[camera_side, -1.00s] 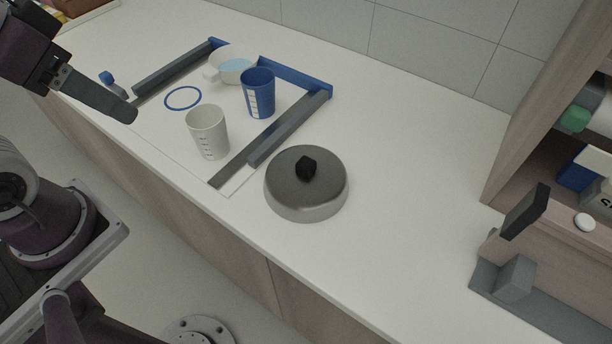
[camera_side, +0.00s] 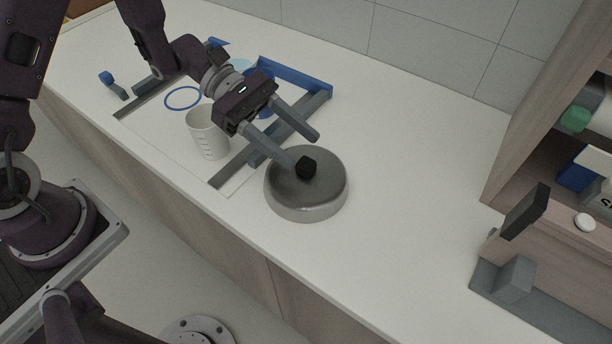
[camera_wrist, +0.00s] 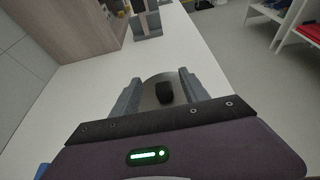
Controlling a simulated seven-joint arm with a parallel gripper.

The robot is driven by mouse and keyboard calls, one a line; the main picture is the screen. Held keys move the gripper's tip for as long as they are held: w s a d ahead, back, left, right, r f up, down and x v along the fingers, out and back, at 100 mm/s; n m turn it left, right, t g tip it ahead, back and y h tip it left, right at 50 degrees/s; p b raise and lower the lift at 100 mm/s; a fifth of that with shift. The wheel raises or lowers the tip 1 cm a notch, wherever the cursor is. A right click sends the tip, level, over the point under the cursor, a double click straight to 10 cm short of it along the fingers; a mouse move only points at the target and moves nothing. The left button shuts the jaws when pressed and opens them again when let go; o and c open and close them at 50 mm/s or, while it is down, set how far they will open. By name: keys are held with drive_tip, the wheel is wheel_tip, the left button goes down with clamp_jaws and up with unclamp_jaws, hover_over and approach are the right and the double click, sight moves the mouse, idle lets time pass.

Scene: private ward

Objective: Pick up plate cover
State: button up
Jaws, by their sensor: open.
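The plate cover (camera_side: 318,200) is a round grey metallic dome with a black knob (camera_side: 306,168) on top. It sits on the white counter, right of the grey and blue frame. My gripper (camera_side: 311,150) is open, its two fingers pointing toward the cover. In the side view one fingertip overlaps the knob, and the other is above the cover's far edge. In the wrist view the cover (camera_wrist: 151,92) and its knob (camera_wrist: 164,93) show between the two fingers (camera_wrist: 158,86). I cannot tell whether a finger touches the knob.
A white measuring cup (camera_side: 203,140) stands inside the frame (camera_side: 296,76), near my gripper. A blue cup is mostly hidden behind my gripper. A blue ring (camera_side: 183,98) lies to the left. The counter (camera_side: 420,170) right of the cover is clear, up to a wooden shelf (camera_side: 545,110).

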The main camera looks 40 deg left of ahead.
sight(305, 162)
wheel_tip(305, 162, down, 2)
drive_tip(key=shift+f, duration=0.1)
drive_tip(key=shift+x, duration=1.55)
clamp_jaws()
wheel_tip(305, 162, up, 10)
drive_tip(key=shift+a, duration=0.1)
